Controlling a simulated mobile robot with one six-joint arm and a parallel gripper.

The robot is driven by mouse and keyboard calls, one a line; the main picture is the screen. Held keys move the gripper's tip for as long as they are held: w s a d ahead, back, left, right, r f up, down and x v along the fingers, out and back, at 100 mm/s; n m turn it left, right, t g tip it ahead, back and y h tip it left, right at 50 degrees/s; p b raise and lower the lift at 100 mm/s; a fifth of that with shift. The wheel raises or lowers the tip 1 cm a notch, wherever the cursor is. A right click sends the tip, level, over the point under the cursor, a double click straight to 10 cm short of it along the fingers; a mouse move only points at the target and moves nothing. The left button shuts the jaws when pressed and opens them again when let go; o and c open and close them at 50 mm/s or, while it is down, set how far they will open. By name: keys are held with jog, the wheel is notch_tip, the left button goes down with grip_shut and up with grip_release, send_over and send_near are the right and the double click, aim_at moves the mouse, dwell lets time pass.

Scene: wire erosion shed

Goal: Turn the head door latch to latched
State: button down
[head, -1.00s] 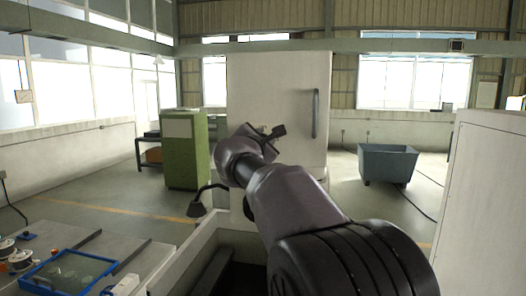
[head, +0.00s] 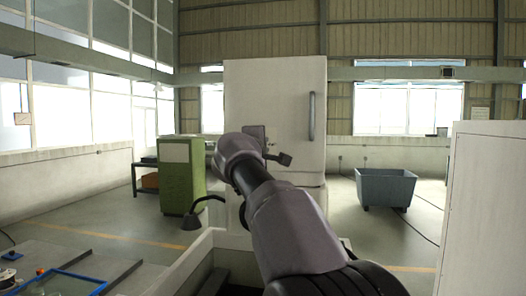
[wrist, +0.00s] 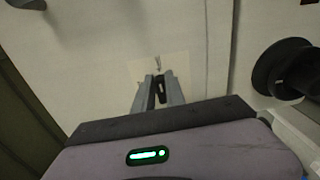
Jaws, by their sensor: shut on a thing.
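The head door (head: 275,90) is the pale front of the tall machine head ahead, and it also fills much of the wrist view (wrist: 80,35). In the wrist view a pale square plate (wrist: 143,70) with a small dark mark sits on it. My gripper (wrist: 158,78) is at this plate, its two grey fingers close together on a small dark piece, the latch (wrist: 162,91). Most of the latch is hidden between the fingers, so I cannot read its angle. In the head view my wrist covers the fingers and latch.
A dark vertical handle (head: 312,117) is on the door's right side. A green cabinet (head: 176,172) stands left, a grey bin (head: 386,187) right, and a pale cabinet (head: 485,215) at near right. A blue-rimmed tray (head: 60,280) lies at lower left. A dark round part (wrist: 283,68) is right of my fingers.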

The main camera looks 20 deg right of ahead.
jog(key=shift+m, duration=0.4)
jog(key=c, duration=1.4)
grip_release()
jog(key=b+v, duration=0.4)
jog(key=v, duration=1.3)
jog(key=shift+s+a, duration=0.1)
jog(key=shift+a, duration=0.05)
